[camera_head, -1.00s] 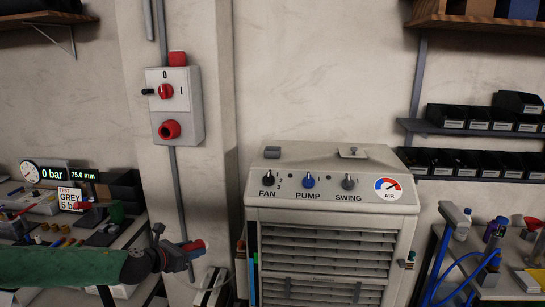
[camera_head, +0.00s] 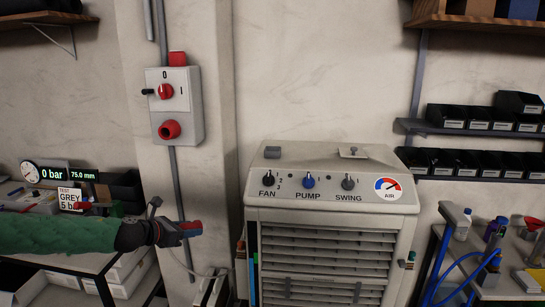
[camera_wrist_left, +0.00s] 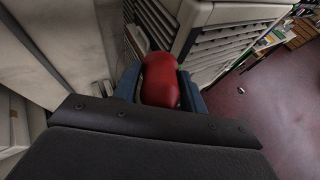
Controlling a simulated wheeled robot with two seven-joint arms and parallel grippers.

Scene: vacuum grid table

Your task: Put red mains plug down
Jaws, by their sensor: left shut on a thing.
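My left gripper (camera_head: 196,231) is in front of the wall pillar, below the switch box and left of the air cooler. It is shut on the red mains plug (camera_head: 190,225). In the left wrist view the plug (camera_wrist_left: 160,80) is a rounded red body between the two blue-grey fingers (camera_wrist_left: 160,88). The plug is held in the air; its pin end is hidden. The grey switch box (camera_head: 176,105) on the pillar has a red rotary knob and a red round socket (camera_head: 169,129) with nothing plugged in. My right gripper is not in view.
The beige air cooler (camera_head: 330,205) with knobs and a dial stands to the right of the gripper. A cluttered bench (camera_head: 60,258) is at the left, under my left arm. Another bench (camera_head: 510,285) with bottles is at the right. A cable (camera_head: 182,265) hangs near the pillar.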

